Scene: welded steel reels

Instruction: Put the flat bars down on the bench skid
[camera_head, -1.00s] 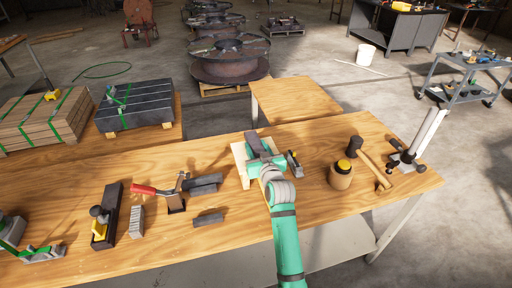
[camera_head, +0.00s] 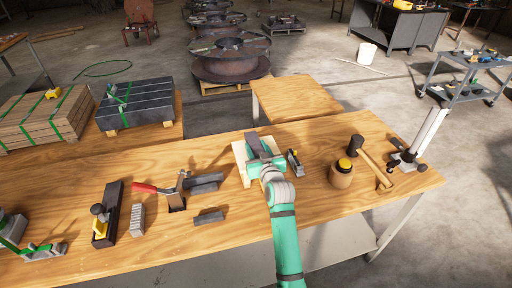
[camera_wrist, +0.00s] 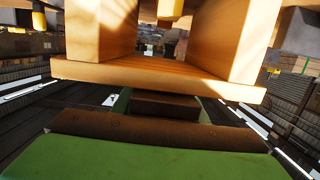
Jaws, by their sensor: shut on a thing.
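The bench skid (camera_head: 239,163) is a small pale wooden pallet on the bench, at the middle of the head view. In the wrist view its boards and blocks (camera_wrist: 165,74) fill the upper part. My green gripper (camera_head: 265,160) is over the skid and hides much of it. It is shut on the dark grey flat bars (camera_head: 252,142), whose far end sticks out past the gripper. In the wrist view a dark brown piece (camera_wrist: 165,107) shows between the green gripper parts and the skid. I cannot tell whether the bars touch the skid.
A small dark tool (camera_head: 294,162) stands close right of the skid. Farther right are a yellow-topped pot (camera_head: 341,174), a hammer (camera_head: 371,162) and a clamp stand (camera_head: 407,159). Left lie dark blocks (camera_head: 205,183), a loose dark piece (camera_head: 209,217) and a red-handled tool (camera_head: 146,188).

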